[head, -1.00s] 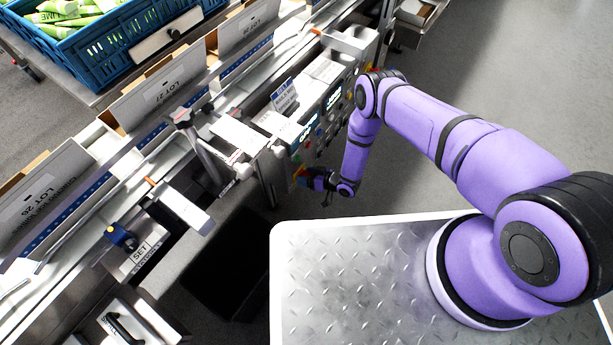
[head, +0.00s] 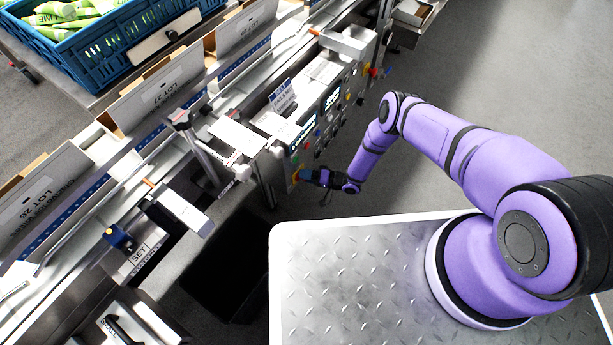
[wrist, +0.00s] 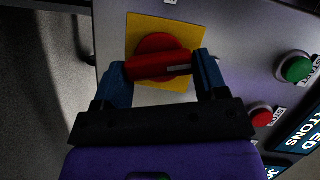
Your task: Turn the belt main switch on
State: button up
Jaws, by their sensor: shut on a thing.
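The belt main switch (wrist: 158,62) is a red rotary handle on a yellow square plate (wrist: 142,28) on the grey control panel. In the wrist view its handle lies across the picture, nearly level and slightly tilted. My gripper (wrist: 162,75) has one blue finger at each end of the red handle and is shut on it. In the head view my gripper (head: 309,176) is at the lower near end of the panel, and it hides most of the switch; a little of the yellow plate (head: 296,173) shows.
A green button (wrist: 296,68) and a red button (wrist: 261,115) sit to the right of the switch in the wrist view. The panel (head: 340,101) carries several more buttons and displays. A blue crate (head: 96,48) stands at the upper left. Grey floor (head: 500,75) lies open at right.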

jog(key=shift+f+m, duration=0.1)
jog(key=shift+m, duration=0.4)
jog(key=shift+d, duration=0.1)
jog(key=o, duration=0.9)
jog(key=shift+y, duration=0.3)
jog(key=shift+o, duration=0.2)
jog(key=v, duration=1)
jog(key=shift+d, duration=0.35)
jog(key=shift+s, duration=0.1)
